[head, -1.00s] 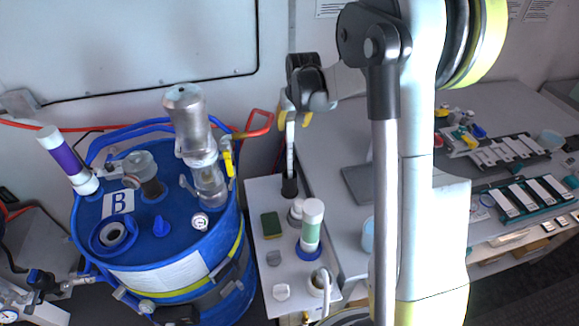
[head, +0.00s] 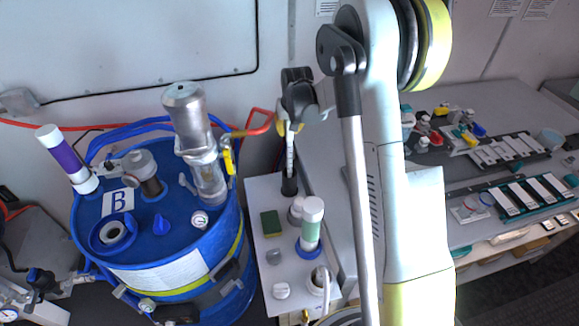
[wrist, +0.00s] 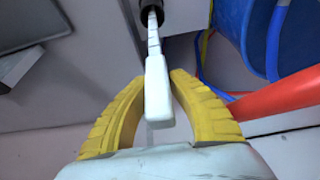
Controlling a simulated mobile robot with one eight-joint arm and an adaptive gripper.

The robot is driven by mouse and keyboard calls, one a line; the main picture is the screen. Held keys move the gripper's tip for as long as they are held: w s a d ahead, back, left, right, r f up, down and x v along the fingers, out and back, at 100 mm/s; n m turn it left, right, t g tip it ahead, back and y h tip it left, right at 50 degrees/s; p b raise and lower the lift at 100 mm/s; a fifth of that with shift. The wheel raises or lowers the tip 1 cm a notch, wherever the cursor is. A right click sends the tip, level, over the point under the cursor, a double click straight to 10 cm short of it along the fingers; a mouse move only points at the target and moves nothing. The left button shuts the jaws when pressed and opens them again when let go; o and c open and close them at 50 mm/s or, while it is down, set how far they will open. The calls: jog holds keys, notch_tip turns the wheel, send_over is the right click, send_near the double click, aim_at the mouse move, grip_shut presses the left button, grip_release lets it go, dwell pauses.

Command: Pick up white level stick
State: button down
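The white level stick (head: 290,158) stands upright in a black holder (head: 289,186) on the narrow light-grey side table. My gripper (head: 289,127) is at the stick's upper end, above the holder. In the wrist view the stick (wrist: 156,80) runs from the dark holder (wrist: 150,8) to between my gripper's yellow fingers (wrist: 159,80). The fingers are open, one on each side of the stick's broad end. A gap shows on the left; the right finger is very close, and I cannot tell whether it touches.
A green-labelled bottle (head: 311,226) and a green sponge (head: 271,224) are on the side table. A larger bench (head: 480,190) with trays lies to the right.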

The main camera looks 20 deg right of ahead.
dwell(0.4)
notch_tip(320, 180, up, 18)
jog(key=p, duration=0.1)
dwell(0.4)
jog(key=shift+p, duration=0.3)
notch_tip(320, 180, up, 12)
jog(key=p, duration=0.7)
jog(key=shift+p, duration=0.35)
jog(key=shift+a+f, duration=0.1)
